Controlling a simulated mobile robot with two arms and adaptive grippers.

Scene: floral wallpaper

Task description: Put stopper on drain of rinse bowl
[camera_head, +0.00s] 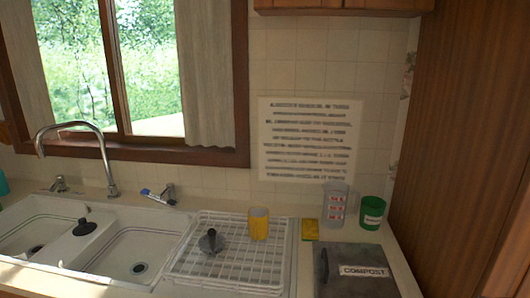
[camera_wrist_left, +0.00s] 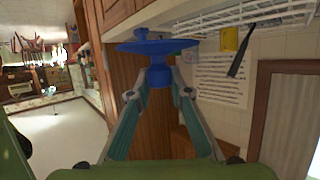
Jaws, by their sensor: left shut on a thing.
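My left gripper (camera_wrist_left: 158,92) is shut on a blue stopper (camera_wrist_left: 155,48) with a wide flat disc and a knob, seen in the left wrist view. The gripper is out of the head view. In the head view, the white sink has a left bowl with a dark drain (camera_head: 36,249) and a right bowl with a drain (camera_head: 139,268). Both drains show uncovered. A black stopper (camera_head: 84,227) sits on the divider between the bowls. A dark grey stopper-like thing (camera_head: 210,240) stands on the white dish rack (camera_head: 190,265). My right gripper is in neither view.
A yellow cup (camera_head: 258,223) stands on the rack. A yellow sponge (camera_head: 309,229), a clear container (camera_head: 334,205), a green cup (camera_head: 372,212) and a dark compost bin (camera_head: 330,275) are to the right. The tall faucet (camera_head: 110,165) rises behind the sink.

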